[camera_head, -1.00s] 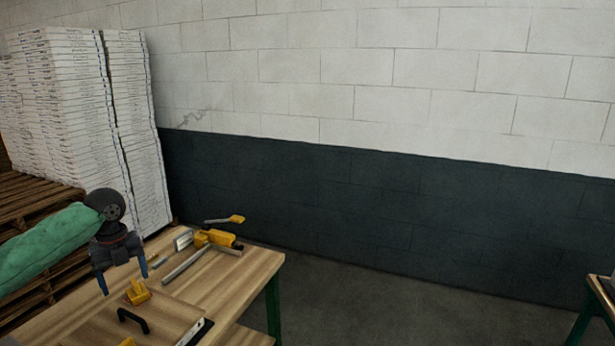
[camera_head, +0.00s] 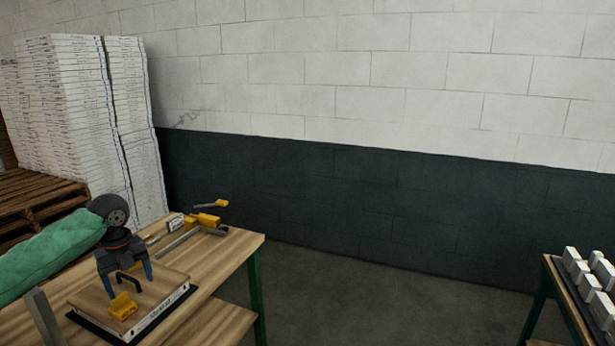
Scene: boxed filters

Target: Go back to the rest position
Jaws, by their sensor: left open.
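My left gripper (camera_head: 127,281) hangs over the wooden table (camera_head: 232,255) at the lower left, its arm in a green sleeve coming in from the left. Its two blue fingers are apart, with nothing seen held between them. Whether the fingers touch the board I cannot tell. My right gripper is not in view.
A yellow and grey clamp tool (camera_head: 203,222) lies at the table's back. A second table (camera_head: 560,296) at the right bears several white blocks (camera_head: 590,270). Bare floor lies between the tables.

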